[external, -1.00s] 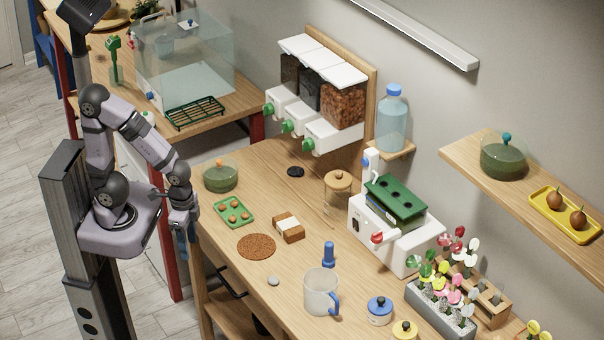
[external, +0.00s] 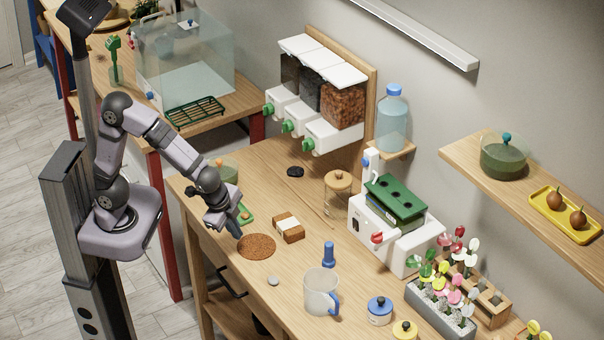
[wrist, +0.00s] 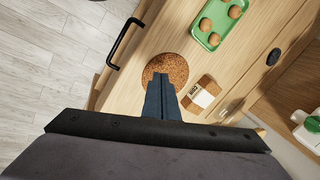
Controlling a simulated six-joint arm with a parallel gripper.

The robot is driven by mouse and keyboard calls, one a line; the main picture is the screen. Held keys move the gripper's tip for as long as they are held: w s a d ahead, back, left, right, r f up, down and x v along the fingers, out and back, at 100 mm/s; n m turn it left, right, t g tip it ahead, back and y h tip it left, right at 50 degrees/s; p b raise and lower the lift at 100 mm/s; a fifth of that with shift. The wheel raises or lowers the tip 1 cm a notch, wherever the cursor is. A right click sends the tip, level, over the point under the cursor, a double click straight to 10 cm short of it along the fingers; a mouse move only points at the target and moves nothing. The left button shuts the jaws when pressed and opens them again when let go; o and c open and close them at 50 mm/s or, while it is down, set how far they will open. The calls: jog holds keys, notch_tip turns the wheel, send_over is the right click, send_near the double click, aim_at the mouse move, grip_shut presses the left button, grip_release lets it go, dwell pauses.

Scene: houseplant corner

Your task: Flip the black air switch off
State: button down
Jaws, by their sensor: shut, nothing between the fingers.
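A white machine (external: 395,245) with a green slotted top stands at the right of the table against the wall. A small black switch (external: 356,223) is on its front-left face, beside a red knob (external: 376,238); its position is too small to tell. A white and green part at the right edge of the wrist view (wrist: 308,135) may be this machine. My gripper (external: 238,232) is shut and empty, pointing down near the left edge of the brown cork mat (external: 257,247). In the wrist view its blue fingers (wrist: 162,100) are together over the mat, well apart from the switch.
A brown and white block (external: 288,228), a blue stamp-like object (external: 328,255) and a clear mug (external: 320,293) stand between my gripper and the machine. A green tray with brown balls (wrist: 217,20) lies near the mat. Flowers (external: 450,280) stand right of the machine.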

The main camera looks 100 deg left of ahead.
jog(key=w+a+r+m+t+y, duration=0.1)
jog(key=w+r+m+t, duration=0.1)
jog(key=w, duration=0.8)
jog(key=w+a+r+m+t+y+b, duration=0.1)
jog(key=w+r+m+t+y, duration=0.1)
jog(key=w, duration=0.9)
jog(key=shift+w+a+r+m+t+y, duration=0.15)
jog(key=shift+r+m+t+y, duration=0.15)
jog(key=shift+r+m+t, duration=0.5)
jog(key=p, duration=0.3)
send_near(354, 223)
notch_tip(354, 223, down, 3)
jog(key=shift+w+f, duration=0.15)
jog(key=shift+f, duration=0.05)
jog(key=shift+w+a+r+p, duration=0.15)
jog(key=shift+w+a+p, duration=0.6)
jog(key=shift+p, duration=0.05)
jog(key=shift+w+a+p, duration=0.55)
jog(key=shift+w+a, duration=0.1)
jog(key=shift+w, duration=0.05)
